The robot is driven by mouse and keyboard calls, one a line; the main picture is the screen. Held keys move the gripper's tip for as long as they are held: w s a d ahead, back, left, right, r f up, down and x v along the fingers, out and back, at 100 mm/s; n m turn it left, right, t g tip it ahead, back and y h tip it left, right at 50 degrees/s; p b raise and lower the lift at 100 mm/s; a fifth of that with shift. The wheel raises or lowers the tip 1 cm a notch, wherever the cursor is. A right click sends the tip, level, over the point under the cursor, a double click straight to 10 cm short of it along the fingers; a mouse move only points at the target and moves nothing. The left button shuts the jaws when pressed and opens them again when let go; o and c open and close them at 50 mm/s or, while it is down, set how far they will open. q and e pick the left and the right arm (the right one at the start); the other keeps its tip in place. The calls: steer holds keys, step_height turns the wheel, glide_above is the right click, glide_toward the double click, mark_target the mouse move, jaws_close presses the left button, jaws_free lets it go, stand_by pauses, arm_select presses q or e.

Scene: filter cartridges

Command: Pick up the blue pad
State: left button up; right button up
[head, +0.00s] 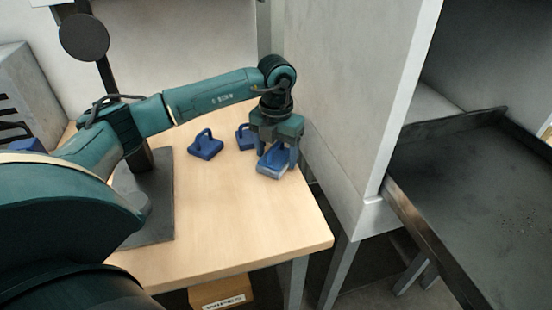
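Several blue pads with loop handles are on the wooden table. One blue pad (272,169) is near the table's right edge, under my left gripper (278,156). The gripper points down with its fingers spread apart, one on each side of this pad's handle. I see no finger pressed against the handle, and the contact with the pad's sides is unclear. A second blue pad (206,149) lies to the left, apart from the gripper. A third blue pad (243,138) lies just left of the gripper and is partly hidden by it. My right gripper is not in view.
The wooden table (235,225) is clear at its front. A pale cabinet wall (345,110) rises close to its right side. A dark metal tray (480,190) is farther right. A box labelled WIPES (222,294) is below the table.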

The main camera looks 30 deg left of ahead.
mark_target(276, 144)
arm_select(q)
steer(key=c, duration=0.8)
steer(key=shift+o, duration=0.2)
steer(key=shift+r, duration=0.15)
step_height(276, 144, up, 10)
steer(key=shift+f, duration=0.15)
